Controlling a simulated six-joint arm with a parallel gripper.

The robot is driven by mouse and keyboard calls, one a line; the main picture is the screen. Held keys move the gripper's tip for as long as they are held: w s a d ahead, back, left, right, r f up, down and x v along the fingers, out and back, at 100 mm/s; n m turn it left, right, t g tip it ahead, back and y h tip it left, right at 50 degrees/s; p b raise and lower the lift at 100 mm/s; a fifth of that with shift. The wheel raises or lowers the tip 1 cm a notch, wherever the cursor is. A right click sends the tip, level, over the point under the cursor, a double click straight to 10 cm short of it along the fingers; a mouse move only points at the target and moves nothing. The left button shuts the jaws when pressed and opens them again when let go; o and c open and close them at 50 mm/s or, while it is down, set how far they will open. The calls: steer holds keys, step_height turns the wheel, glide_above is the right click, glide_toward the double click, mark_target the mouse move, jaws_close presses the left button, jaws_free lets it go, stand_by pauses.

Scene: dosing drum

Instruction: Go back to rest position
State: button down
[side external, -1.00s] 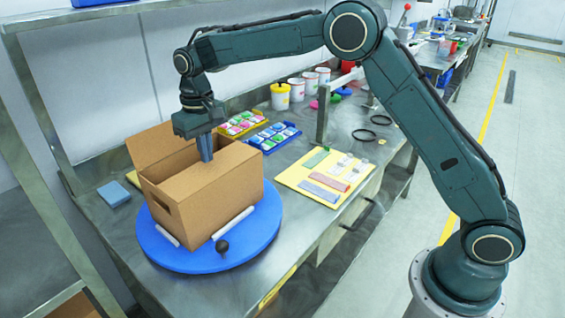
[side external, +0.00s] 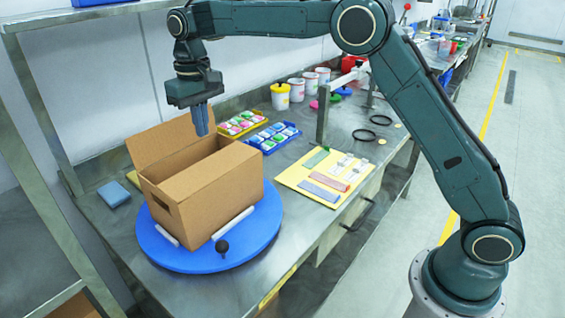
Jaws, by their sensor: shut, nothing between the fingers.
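My gripper (side external: 201,120) hangs fingers down above the back part of the open cardboard box (side external: 222,204). Its fingers are shut together with nothing visible between them. The tips are close to the level of the box's raised flap. The box stands on a round blue turntable (side external: 265,232) with white bars beside its lower edges and a black knob (side external: 221,247) at the front. The inside floor of the box is hidden from this view.
Two trays of colored items, a yellow one (side external: 238,124) and a blue one (side external: 268,144), lie behind the box. A yellow board (side external: 296,181) with flat strips lies to the right, near a metal post (side external: 322,115). Several lidded tubs (side external: 280,96) stand at the back. A blue block (side external: 114,194) lies left.

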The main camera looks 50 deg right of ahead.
steer(key=shift+r, duration=0.15)
steer(key=s+d+r+t, duration=0.1)
steer(key=s+d+r, duration=0.35)
steer(key=s, duration=0.45)
steer(key=s+d+r+t, duration=0.25)
steer(key=s+r, duration=0.25)
steer(key=s, duration=0.4)
steer(key=s+d+f+t, duration=0.1)
steer(key=s+d+f, duration=0.1)
steer(key=s, duration=0.7)
steer(key=s+d+f+t, duration=0.1)
steer(key=s+f, duration=0.3)
steer(key=s, duration=0.6)
steer(key=shift+s+d+f, duration=0.2)
steer(key=shift+d+f, duration=0.1)
steer(key=shift+d, duration=0.2)
